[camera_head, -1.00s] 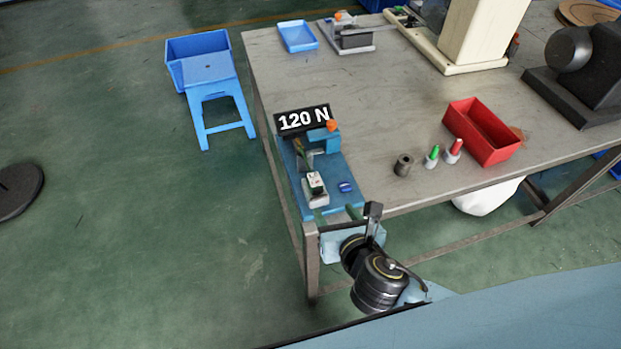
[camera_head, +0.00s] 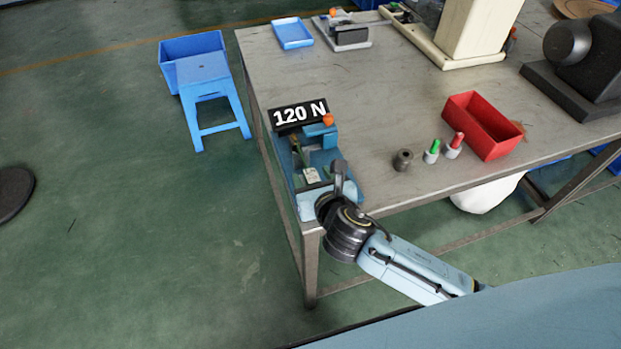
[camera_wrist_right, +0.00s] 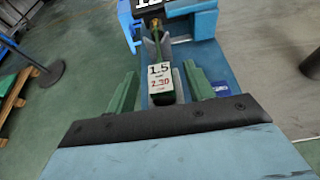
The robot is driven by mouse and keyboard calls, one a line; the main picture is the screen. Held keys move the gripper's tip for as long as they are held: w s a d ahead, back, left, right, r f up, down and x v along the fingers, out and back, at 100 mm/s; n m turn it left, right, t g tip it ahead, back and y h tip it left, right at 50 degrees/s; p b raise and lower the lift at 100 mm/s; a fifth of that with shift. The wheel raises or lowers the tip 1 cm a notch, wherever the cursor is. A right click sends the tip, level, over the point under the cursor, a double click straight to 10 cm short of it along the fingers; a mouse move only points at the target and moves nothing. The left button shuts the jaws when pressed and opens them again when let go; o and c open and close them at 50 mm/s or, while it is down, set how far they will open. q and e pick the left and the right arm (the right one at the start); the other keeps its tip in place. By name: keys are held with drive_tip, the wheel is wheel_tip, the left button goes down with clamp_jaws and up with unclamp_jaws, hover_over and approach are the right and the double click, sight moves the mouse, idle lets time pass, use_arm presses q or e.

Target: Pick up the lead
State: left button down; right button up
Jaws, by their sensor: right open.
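The lead shows in the right wrist view as a block with a white face (camera_wrist_right: 160,80) printed "1.5" and "2.30", with a thin cord (camera_wrist_right: 157,45) running away from it towards a clamp. In the head view the block (camera_head: 311,176) lies on the blue tester (camera_head: 330,158) with the "120 N" display (camera_head: 299,114). My right gripper (camera_wrist_right: 160,72) is open, its green fingers on either side of the block, with gaps visible. In the head view my right gripper (camera_head: 318,184) reaches over the tester's near end and partly hides it. My left gripper is not in view.
A grey cylinder (camera_head: 403,160), a green-topped bottle (camera_head: 432,152), a red-topped bottle (camera_head: 455,146) and a red bin (camera_head: 482,127) stand right of the tester. A blue tray (camera_head: 293,34) lies at the back. The table (camera_head: 390,95) is clear behind the tester.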

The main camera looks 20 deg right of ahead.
sight(304, 162)
drive_tip(key=shift+x, duration=1.1)
drive_tip(key=c, duration=1.1)
